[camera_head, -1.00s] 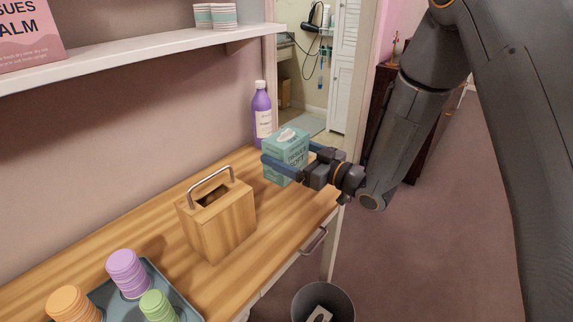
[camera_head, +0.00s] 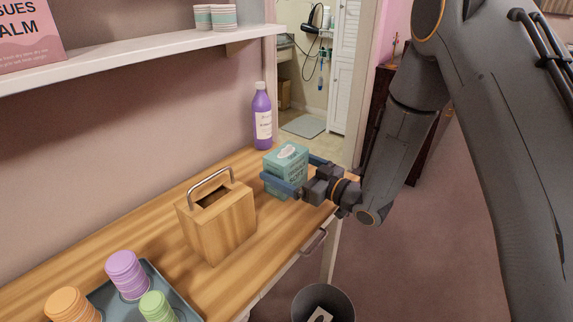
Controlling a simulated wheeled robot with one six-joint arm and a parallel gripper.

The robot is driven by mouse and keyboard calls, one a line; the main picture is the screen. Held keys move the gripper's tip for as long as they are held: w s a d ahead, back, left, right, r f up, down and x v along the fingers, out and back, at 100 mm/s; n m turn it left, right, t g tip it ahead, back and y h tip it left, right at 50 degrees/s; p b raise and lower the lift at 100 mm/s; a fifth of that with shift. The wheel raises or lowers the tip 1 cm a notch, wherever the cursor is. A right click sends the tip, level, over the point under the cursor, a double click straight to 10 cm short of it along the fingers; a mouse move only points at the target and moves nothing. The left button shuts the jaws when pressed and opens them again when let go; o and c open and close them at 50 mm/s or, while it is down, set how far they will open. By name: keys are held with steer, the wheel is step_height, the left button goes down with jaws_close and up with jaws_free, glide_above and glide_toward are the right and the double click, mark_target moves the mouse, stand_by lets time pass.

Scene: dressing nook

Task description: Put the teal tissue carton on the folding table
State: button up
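The teal tissue carton (camera_head: 289,163) is near the far right end of a wooden-topped surface (camera_head: 262,232). My gripper (camera_head: 291,174) comes from the right, with one blue finger on each side of the carton, and is shut on it. The carton looks upright, with its top opening showing. I cannot tell whether its base touches the wood or hangs just above it. The surface has a drawer handle (camera_head: 314,243) on its front. I cannot identify a folding table in this view.
A wooden box with a metal handle (camera_head: 218,223) stands left of the carton. A purple bottle (camera_head: 262,118) is behind it. A tray (camera_head: 183,306) with stacked cups is at the near left. A shelf (camera_head: 150,58) overhangs the back. A bin (camera_head: 338,297) stands on the floor.

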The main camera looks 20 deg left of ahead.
steer(key=shift+r, duration=0.15)
steer(key=shift+d, duration=0.3)
steer(key=b+v, duration=0.1)
steer(key=v, duration=1)
steer(key=shift+s+d, duration=0.2)
steer(key=shift+w, duration=0.1)
steer(key=w+d+f+m+t+h, duration=0.1)
steer(key=w+d+m+h, duration=0.2)
steer(key=d+h, duration=0.45)
steer(key=w+d+f+m+t+h, duration=0.1)
steer(key=w+d+m+t+h, duration=0.2)
steer(key=d, duration=0.8)
steer(key=s+d+m+g+h, duration=0.3)
steer(key=d+h, duration=0.2)
steer(key=d, duration=0.4)
steer(key=s+d+m+g+h, duration=0.1)
steer(key=s+d+m+g, duration=0.1)
steer(key=s+d, duration=0.3)
steer(key=s+d+m+g+h, duration=0.1)
steer(key=s+d+m+g, duration=0.1)
steer(key=s, duration=0.5)
steer(key=s+a+r+m+g, duration=0.1)
steer(key=s+r+m+g, duration=0.2)
steer(key=s, duration=0.8)
steer(key=shift+s+a+g+y, duration=0.25)
steer(key=shift+g+y, duration=0.15)
steer(key=shift+y, duration=0.05)
